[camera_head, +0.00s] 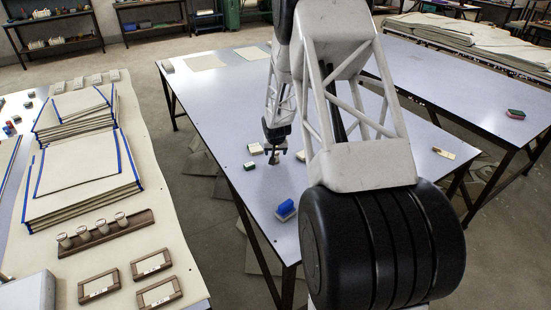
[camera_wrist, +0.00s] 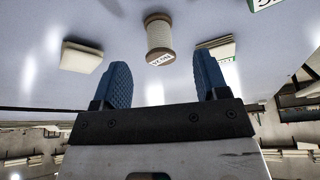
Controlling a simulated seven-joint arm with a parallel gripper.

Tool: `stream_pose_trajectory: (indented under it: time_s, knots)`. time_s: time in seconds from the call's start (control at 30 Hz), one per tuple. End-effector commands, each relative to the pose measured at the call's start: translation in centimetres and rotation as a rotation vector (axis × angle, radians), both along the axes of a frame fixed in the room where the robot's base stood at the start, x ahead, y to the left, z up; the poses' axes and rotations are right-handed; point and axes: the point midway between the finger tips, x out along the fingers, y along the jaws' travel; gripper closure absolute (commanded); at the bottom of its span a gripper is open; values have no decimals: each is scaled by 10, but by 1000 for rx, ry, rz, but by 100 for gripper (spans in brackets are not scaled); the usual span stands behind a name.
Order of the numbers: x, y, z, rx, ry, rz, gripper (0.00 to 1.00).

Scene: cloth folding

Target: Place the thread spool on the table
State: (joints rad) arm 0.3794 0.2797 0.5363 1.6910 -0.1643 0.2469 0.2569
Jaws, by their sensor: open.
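The thread spool (camera_wrist: 158,36), with pale thread and brown ends, shows at the top middle of the wrist view against the table (camera_wrist: 115,22). A white label with dark lettering is on its near end. My gripper (camera_wrist: 160,82) has two blue ridged fingers spread apart. The spool lies beyond the fingertips, in line with the gap between them, and nothing is held. In the head view my gripper (camera_head: 274,153) is low over the left part of the table (camera_head: 215,115). I cannot clearly pick out the spool there.
Cream pads (camera_wrist: 82,57) and (camera_wrist: 216,47) lie either side of the spool. In the head view, small blocks (camera_head: 256,149) and a blue item (camera_head: 286,208) lie near my gripper. A side table (camera_head: 170,235) holds folded cloth stacks (camera_head: 82,180). The table's left middle is clear.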

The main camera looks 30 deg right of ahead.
Motion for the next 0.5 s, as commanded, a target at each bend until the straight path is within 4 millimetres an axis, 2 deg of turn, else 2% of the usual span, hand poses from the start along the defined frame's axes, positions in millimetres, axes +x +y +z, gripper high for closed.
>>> stream_pose_trajectory:
  time_s: [0.13,0.5]
  knots:
    - [3,-2,-8,0,1,0,33]
    - [3,-2,-9,0,0,0,33]
